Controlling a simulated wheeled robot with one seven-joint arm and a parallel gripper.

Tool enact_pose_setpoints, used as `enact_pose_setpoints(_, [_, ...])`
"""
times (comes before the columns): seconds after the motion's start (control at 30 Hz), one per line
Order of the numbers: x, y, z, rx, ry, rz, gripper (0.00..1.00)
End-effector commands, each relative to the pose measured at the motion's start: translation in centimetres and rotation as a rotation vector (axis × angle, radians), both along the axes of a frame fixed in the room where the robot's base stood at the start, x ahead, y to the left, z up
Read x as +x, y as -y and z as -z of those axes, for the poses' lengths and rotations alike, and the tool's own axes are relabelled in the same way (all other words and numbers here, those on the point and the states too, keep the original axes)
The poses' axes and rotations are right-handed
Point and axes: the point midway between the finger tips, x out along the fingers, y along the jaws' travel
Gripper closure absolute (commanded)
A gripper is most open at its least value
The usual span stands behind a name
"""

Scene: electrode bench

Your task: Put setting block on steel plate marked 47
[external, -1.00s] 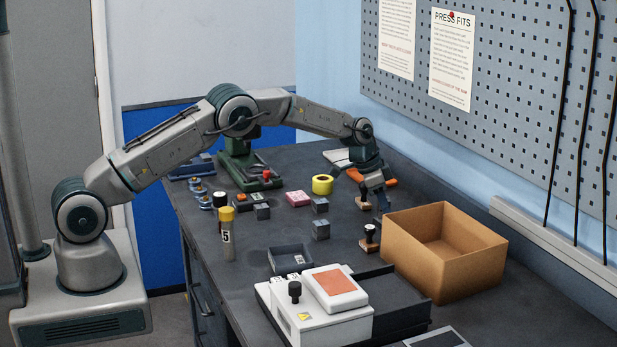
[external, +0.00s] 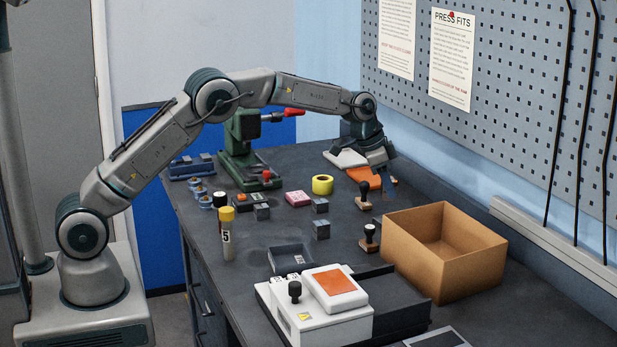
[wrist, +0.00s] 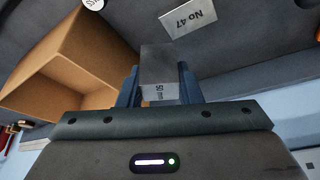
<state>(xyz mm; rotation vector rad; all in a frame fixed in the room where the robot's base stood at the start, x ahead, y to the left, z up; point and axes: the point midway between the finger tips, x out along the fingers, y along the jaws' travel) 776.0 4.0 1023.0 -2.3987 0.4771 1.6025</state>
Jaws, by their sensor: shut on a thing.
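My gripper (wrist: 160,86) is shut on a grey setting block (wrist: 158,66) with dark marks on its lower face. The blue fingers stand on both sides of it. In the external view my gripper (external: 388,180) hangs over the far right of the bench, beyond the cardboard box; the held block cannot be made out there. The steel plate marked 47 (wrist: 189,16) lies on the bench at the top of the wrist view, its label upside down. It is apart from the block. I cannot pick this plate out in the external view.
The open cardboard box (external: 445,250) stands close by, with a wooden-based stamp (external: 370,240) to its left. Another stamp (external: 363,196) and an orange item (external: 362,177) are near my gripper. Grey blocks (external: 321,229), yellow tape (external: 322,185) and a green press (external: 240,160) occupy the bench.

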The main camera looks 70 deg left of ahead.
Motion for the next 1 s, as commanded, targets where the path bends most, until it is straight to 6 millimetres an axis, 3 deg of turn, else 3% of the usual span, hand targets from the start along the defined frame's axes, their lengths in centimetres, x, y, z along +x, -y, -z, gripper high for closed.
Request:
enact_pose_setpoints(0.1, [-0.9, 1.9, -1.3, 0.0, 0.004, 0.002, 1.0])
enact_pose_setpoints(0.37, [-1.8, 4.1, -2.7, 0.002, -0.002, -0.038, 1.0])
enact_pose_setpoints(0.7, [-2.2, 6.3, -3.0, 0.004, -0.006, -0.308, 1.0])
enact_pose_setpoints(0.87, [-2.2, 6.5, -2.9, 0.0, 0.0, -0.38, 1.0])
enact_pose_setpoints(1.0, [-1.4, 4.9, -2.0, 0.001, 0.001, -0.4, 1.0])
